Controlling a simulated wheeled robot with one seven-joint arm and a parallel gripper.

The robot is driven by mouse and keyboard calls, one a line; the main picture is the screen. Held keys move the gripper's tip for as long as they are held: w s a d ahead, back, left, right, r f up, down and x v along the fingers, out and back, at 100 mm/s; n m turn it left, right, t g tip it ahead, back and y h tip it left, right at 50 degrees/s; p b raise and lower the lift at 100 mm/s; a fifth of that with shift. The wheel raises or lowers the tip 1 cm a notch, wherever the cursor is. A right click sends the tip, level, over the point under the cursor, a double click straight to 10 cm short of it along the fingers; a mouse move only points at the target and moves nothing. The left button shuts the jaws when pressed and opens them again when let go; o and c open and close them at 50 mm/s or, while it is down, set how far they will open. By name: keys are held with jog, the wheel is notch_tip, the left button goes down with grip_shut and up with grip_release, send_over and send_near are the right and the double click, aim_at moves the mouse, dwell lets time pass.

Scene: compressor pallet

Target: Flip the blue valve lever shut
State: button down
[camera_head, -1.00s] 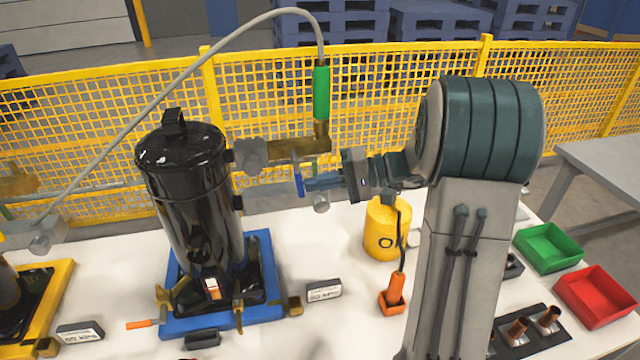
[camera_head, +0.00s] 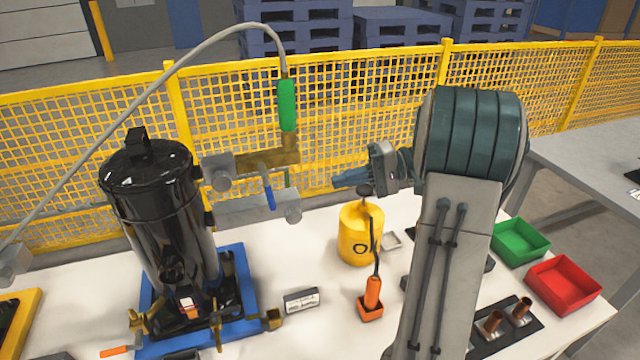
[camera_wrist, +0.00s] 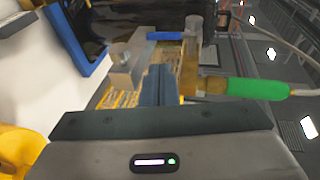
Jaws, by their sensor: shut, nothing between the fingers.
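The blue valve lever (camera_head: 269,193) hangs down, slightly tilted, from the brass valve body (camera_head: 262,162) to the right of the black compressor tank (camera_head: 155,215). In the wrist view the lever (camera_wrist: 165,36) lies across the picture beyond my fingers, beside the brass fitting (camera_wrist: 190,70). My gripper (camera_head: 338,180) is shut and empty, to the right of the lever with a clear gap between them. Its blue fingers (camera_wrist: 158,85) are together in the wrist view and point toward the valve. A green hose sleeve (camera_head: 287,104) rises above the valve.
A grey fitting (camera_head: 293,212) sits just right of the lever. A yellow canister (camera_head: 358,235) stands below my gripper, with an orange cabled tool (camera_head: 372,298) in front. A yellow mesh fence (camera_head: 330,110) runs behind. Green (camera_head: 520,242) and red (camera_head: 563,284) bins lie right.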

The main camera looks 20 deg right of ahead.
jog(key=d, duration=0.2)
jog(key=y+p, duration=0.1)
jog(key=p, duration=0.2)
send_near(267, 186)
jog(key=w+a+f, duration=0.2)
jog(key=a+f, duration=0.2)
jog(key=a, duration=0.1)
jog(key=shift+a+f, duration=0.1)
jog(key=shift+a, duration=0.15)
jog(key=shift+s+a+f+b, duration=0.1)
jog(key=shift+a+f+b, duration=0.15)
jog(key=shift+a+b, duration=0.45)
jog(key=shift+d, duration=0.2)
